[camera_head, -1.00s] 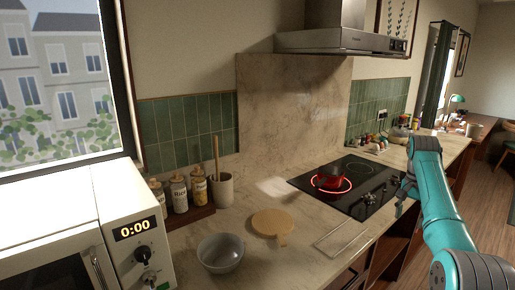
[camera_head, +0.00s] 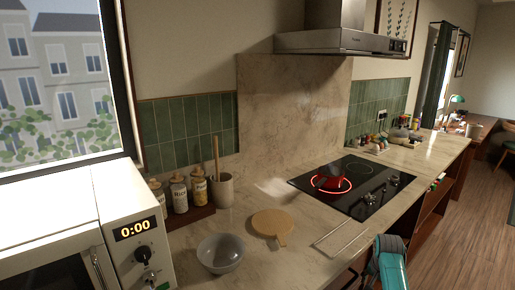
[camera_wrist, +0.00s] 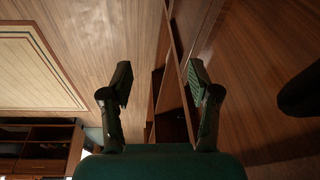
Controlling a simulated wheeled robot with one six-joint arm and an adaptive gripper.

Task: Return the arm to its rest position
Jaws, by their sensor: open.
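My gripper (camera_wrist: 160,82) shows in the wrist view with its two fingers wide apart and nothing between them. Behind the fingers are the wood floor and the open shelves of a cabinet. In the head view only a teal part of my arm shows, low at the right of centre, in front of the counter's front edge. The gripper itself is not seen in the head view.
A grey bowl (camera_head: 221,253) and a round wooden board (camera_head: 272,223) lie on the counter (camera_head: 297,258). A microwave (camera_head: 137,254) stands at the left. Floor (camera_head: 462,222) at the right is clear.

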